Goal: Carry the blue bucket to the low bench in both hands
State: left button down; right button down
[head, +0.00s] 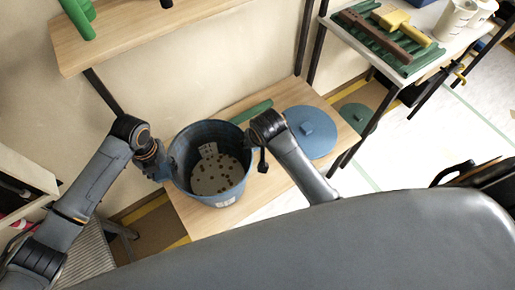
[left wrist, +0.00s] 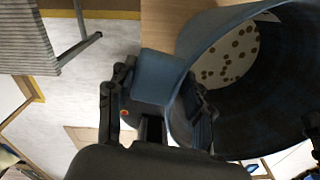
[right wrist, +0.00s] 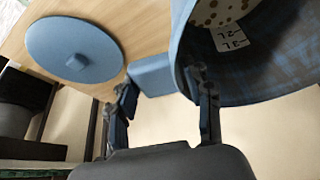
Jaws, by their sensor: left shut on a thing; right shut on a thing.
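The blue bucket (head: 185,152) is open at the top, with a pale spotted bottom and a white label inside. It is over the low wooden bench (head: 200,222); I cannot tell whether it touches it. My left gripper (head: 161,172) is shut on the blue lug (left wrist: 155,78) on the bucket's left side. My right gripper (head: 256,150) is at the opposite side, shut on the other blue lug (right wrist: 152,76); its fingers are partly hidden in the head view.
A round blue lid (head: 310,130) and a green object (head: 251,112) lie on the bench beside the bucket. A wooden shelf (head: 130,35) is above at the back left. A table (head: 360,42) with tools stands at the back right. A striped stool (head: 88,255) is at the left.

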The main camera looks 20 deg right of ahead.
pick_arm(q)
jog(key=shift+f+b, duration=0.7)
jog(key=shift+f, duration=0.1)
pick_arm(e)
jog(key=shift+w+f, duration=0.15)
jog(key=shift+f, duration=0.55)
pick_arm(q)
jog(key=c, duration=0.6)
grip_release()
jog(key=shift+s, duration=0.1)
pick_arm(e)
jog(key=c, duration=0.6)
grip_release()
jog(key=shift+s, duration=0.2)
pick_arm(q)
jog(key=shift+o, duration=0.2)
jog(key=shift+r, duration=0.1)
pick_arm(e)
jog(key=shift+f, duration=0.1)
pick_arm(q)
notch_tip(320, 180, up, 12)
jog(key=shift+f, duration=0.2)
pick_arm(e)
jog(key=shift+r, duration=0.2)
pick_arm(q)
jog(key=shift+r, duration=0.1)
pick_arm(e)
jog(key=v, duration=1.1)
jog(key=shift+s+r, duration=0.25)
jog(key=shift+r, duration=0.05)
